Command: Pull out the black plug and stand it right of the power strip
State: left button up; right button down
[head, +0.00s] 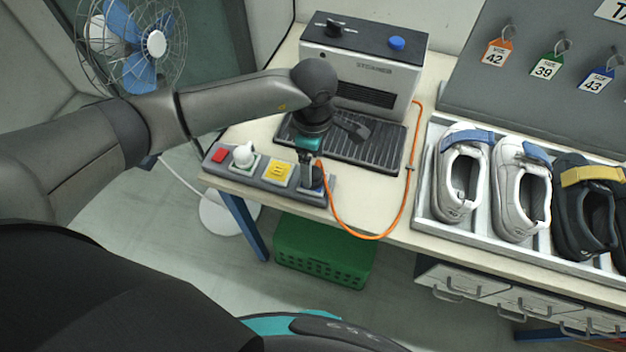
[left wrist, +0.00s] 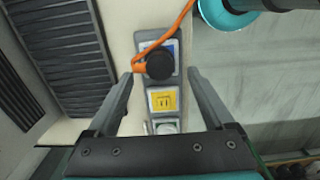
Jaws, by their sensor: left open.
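The black plug (left wrist: 160,64) sits in the end socket of the grey power strip (head: 262,184), with an orange cord running from it. In the left wrist view the strip (left wrist: 147,37) runs down the middle. My left gripper (left wrist: 165,74) is open and points down over that end, its fingers on either side of the plug with gaps showing. In the head view the left gripper (head: 312,173) partly hides the plug. My right gripper is not in view.
The strip also carries a red switch (head: 220,155), a white plug (head: 243,155) and a yellow socket cover (head: 278,172). The orange cord (head: 378,236) loops over the table edge toward the steamer (head: 365,65). Bare tabletop (head: 375,205) lies right of the strip, before the shoe tray (head: 424,190).

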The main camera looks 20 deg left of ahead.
aim_at(314, 172)
pick_arm(q)
jog(key=shift+f+b, duration=1.75)
jog(key=shift+f, duration=0.55)
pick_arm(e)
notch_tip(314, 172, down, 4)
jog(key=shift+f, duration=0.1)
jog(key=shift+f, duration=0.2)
pick_arm(q)
grip_shut()
jog(key=shift+r, duration=0.25)
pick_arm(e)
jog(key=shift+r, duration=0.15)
